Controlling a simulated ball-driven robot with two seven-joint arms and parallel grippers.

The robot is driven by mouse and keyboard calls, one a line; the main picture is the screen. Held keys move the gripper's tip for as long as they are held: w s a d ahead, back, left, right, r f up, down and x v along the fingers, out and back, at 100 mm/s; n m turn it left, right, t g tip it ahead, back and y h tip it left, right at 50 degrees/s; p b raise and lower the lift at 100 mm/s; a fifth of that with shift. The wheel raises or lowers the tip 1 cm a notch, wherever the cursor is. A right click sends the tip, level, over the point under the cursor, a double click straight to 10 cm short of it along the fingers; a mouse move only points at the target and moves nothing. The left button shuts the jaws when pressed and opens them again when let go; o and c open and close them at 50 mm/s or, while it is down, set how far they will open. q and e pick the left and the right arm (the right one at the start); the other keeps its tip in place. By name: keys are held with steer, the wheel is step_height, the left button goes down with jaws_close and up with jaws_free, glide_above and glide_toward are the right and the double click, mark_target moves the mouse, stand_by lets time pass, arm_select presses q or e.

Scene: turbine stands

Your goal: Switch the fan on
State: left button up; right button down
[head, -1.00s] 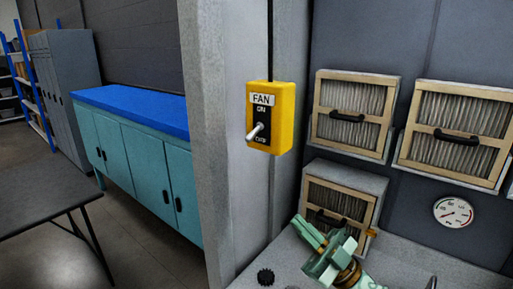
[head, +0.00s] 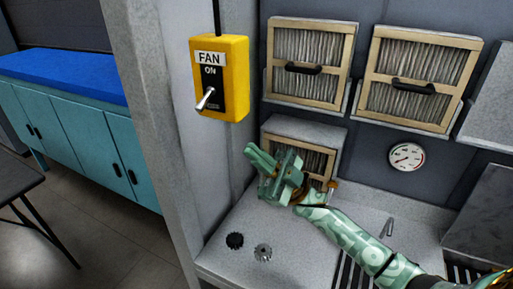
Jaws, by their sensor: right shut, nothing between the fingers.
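My right gripper (head: 256,156) is shut and empty. In the picture it is below and to the right of the switch box, in front of the lower filter, and apart from the lever. My left gripper is not in view.
Two framed filters (head: 311,58) (head: 415,82) are on the back wall, and a third (head: 313,160) stands low behind my gripper. A round gauge (head: 407,157) is at right. A dark gear (head: 235,241) and a grey gear (head: 263,252) lie on the grey worktop (head: 330,265).

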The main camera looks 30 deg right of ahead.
steer(key=p, duration=0.4)
glide_toward(204, 101)
steer(key=a+f+x, duration=0.1)
steer(key=x, duration=0.4)
steer(key=shift+w+a+r, duration=0.15)
steer(key=shift+w+r, duration=0.05)
steer(key=shift+r, duration=0.3)
